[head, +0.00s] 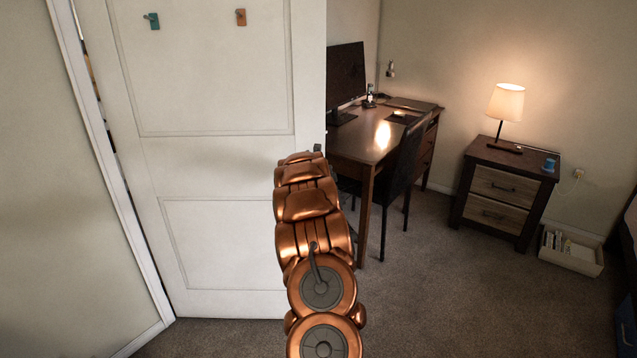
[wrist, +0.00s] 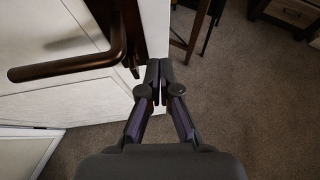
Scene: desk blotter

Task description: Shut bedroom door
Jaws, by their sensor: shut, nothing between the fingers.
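The white panelled bedroom door (head: 215,170) stands open on the left in the head view. My gripper (wrist: 157,65) is shut and empty, beside the door's free edge and just right of the handle. I cannot tell whether it touches the door. In the head view my copper arm reaches toward the door's edge and hides the gripper and handle.
A wooden desk (head: 360,145) with a monitor (head: 346,76) stands behind the door's edge, with a dark chair (head: 408,160) at it. A nightstand (head: 505,190) with a lit lamp (head: 506,102) is at the right, beside a low box (head: 570,252). The carpet (head: 450,300) in front is clear.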

